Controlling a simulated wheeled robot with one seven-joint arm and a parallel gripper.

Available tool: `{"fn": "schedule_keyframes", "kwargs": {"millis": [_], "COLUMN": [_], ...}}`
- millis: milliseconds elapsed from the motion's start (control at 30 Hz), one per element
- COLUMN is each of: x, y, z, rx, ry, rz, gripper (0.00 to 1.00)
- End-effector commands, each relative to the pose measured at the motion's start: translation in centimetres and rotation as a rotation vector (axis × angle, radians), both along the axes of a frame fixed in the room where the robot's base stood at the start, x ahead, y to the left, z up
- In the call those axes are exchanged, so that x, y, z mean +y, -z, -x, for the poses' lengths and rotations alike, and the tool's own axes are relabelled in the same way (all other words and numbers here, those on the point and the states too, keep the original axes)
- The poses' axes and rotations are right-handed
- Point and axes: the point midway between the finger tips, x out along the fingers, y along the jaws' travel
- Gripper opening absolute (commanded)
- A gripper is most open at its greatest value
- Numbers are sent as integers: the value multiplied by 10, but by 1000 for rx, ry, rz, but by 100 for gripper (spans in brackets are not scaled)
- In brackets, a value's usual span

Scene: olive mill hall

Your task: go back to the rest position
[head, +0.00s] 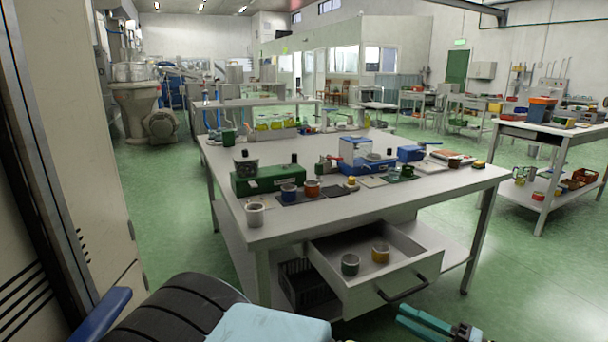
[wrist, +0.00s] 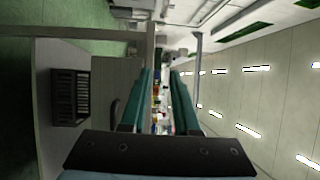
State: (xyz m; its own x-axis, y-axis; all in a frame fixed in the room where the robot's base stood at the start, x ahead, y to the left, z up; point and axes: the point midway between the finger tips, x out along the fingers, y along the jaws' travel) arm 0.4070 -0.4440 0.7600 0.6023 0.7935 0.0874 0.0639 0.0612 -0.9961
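The workbench (head: 405,207) carries a green box (head: 268,180), a white cup (head: 255,214), a blue scale (head: 366,163) and several cups. A black crate (head: 305,285) sits beneath it, also in the wrist view (wrist: 70,97). Green floor (head: 530,270) is free at right.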

Motion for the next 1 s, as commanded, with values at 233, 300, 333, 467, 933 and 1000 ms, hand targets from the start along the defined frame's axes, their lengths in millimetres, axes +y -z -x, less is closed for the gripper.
{"fn": "schedule_keyframes", "kwargs": {"millis": [233, 300, 333, 467, 933, 1000], "x": [32, 43, 49, 75, 172, 182], "y": [10, 13, 15, 23, 35, 31], "z": [-19, -24, -26, -36, -45, -46], "rx": [140, 191, 216, 336, 797, 821], "ry": [-129, -174, -195, -293, -588, -592], "rz": [58, 85, 97, 176, 811, 922], "gripper": [30, 30, 30, 30, 30, 30]}}
